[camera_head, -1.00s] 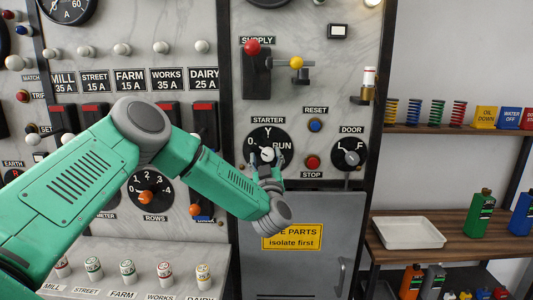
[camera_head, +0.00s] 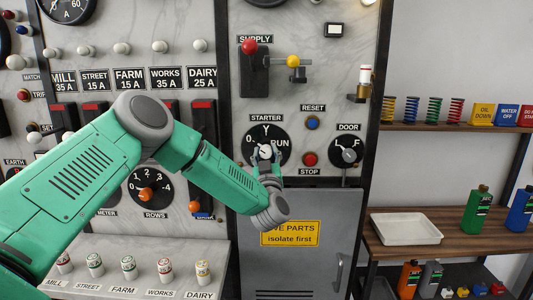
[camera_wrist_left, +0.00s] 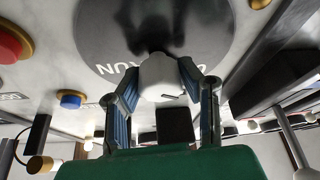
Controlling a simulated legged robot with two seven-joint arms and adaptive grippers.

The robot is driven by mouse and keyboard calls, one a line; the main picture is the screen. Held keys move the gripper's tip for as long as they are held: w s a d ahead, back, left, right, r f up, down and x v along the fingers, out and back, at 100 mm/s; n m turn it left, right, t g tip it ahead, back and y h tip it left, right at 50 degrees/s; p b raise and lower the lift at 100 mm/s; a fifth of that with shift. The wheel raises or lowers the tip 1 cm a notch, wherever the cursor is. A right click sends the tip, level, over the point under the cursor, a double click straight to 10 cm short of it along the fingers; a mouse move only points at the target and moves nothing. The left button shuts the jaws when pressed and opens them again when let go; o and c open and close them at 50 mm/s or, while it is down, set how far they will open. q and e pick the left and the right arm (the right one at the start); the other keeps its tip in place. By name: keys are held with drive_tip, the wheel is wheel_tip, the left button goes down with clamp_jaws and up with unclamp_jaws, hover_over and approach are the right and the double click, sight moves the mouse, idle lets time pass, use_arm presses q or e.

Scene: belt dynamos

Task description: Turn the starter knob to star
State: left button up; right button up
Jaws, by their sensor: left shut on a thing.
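The starter dial (camera_head: 283,135) is a round black plate on the grey marble panel, marked 0, Y and RUN under a STARTER label. Its pale knob (camera_head: 264,151) sits at the middle, partly covered by my gripper. My left gripper (camera_head: 267,157) reaches up to it from below and is shut on the knob. In the left wrist view the white knob (camera_wrist_left: 162,77) sits between the two blue-padded fingers (camera_wrist_left: 158,92), against the black dial (camera_wrist_left: 120,35). I cannot tell exactly which mark the knob points at. My right gripper is not in view.
A blue reset button (camera_head: 313,123) and a red stop button (camera_head: 310,159) sit right of the dial, then the door dial (camera_head: 346,150). The supply lever (camera_head: 292,62) is above. A grey cabinet door (camera_head: 340,215) with a yellow sign (camera_head: 290,234) is below.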

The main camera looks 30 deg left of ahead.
use_arm(q)
drive_tip(key=shift+r+m+t+h, duration=0.25)
drive_tip(key=shift+m+t+h, duration=0.05)
drive_tip(key=shift+m, duration=0.7)
drive_tip(key=m+t+h+p, duration=0.1)
drive_tip(key=m+h, duration=0.1)
drive_tip(key=m, duration=0.1)
drive_tip(key=shift+a+m, duration=0.1)
drive_tip(key=shift+m, duration=0.3)
drive_tip(key=m+h, duration=0.1)
drive_tip(key=m, duration=0.1)
drive_tip(key=shift+r+m+t, duration=0.1)
drive_tip(key=shift+m+t, duration=0.2)
drive_tip(key=shift+m, duration=0.1)
drive_tip(key=m+h, duration=0.2)
drive_tip(key=m, duration=0.1)
drive_tip(key=m+h+p, duration=0.1)
drive_tip(key=m, duration=0.3)
drive_tip(key=shift+w+h, duration=0.1)
drive_tip(key=shift+h, duration=0.3)
drive_tip(key=shift+m, duration=0.3)
